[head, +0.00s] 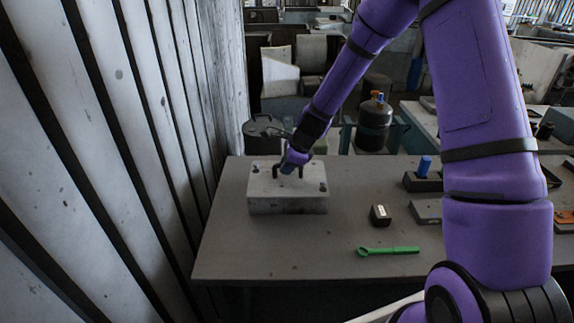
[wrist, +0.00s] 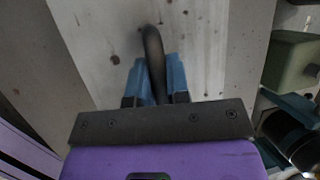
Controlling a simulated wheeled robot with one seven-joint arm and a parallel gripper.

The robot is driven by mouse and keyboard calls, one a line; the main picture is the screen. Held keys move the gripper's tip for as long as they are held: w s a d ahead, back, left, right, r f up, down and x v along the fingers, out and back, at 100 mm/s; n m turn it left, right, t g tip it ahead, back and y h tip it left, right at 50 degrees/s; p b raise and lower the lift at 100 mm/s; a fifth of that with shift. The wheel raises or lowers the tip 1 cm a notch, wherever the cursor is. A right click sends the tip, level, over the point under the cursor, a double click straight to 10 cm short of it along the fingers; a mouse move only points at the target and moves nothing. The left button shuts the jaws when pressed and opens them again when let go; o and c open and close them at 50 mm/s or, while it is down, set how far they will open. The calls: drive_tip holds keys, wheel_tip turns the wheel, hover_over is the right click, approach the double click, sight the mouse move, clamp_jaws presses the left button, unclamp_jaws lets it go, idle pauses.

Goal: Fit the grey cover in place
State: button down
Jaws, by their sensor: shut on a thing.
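The grey cover (head: 262,178) is the pale, speckled top of a grey block-like housing (head: 288,206) on the left of the table in the head view. Dark round spots, perhaps bolts, show on its top. My gripper (head: 288,167) is above the middle of it, pointing down. In the wrist view, the blue fingers of my gripper (wrist: 157,82) are shut on a dark curved handle (wrist: 152,45), one on each side. The pale cover surface (wrist: 205,45) lies beneath. I cannot tell whether a gap remains between cover and housing; the handle's base is partly hidden.
The grey table (head: 350,260) has a green wrench (head: 388,250) and a small dark block with a pale top (head: 380,215) to the right of the housing. A dark tray with a blue piece (head: 424,167) lies farther right. A slatted wall (head: 130,130) stands close on the left.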

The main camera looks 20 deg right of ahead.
drive_tip(key=shift+w+d+f, duration=0.1)
drive_tip(key=c, duration=1.1)
unclamp_jaws()
drive_tip(key=shift+w+f, duration=0.1)
drive_tip(key=o, duration=0.6)
drive_tip(key=shift+r, duration=4.05)
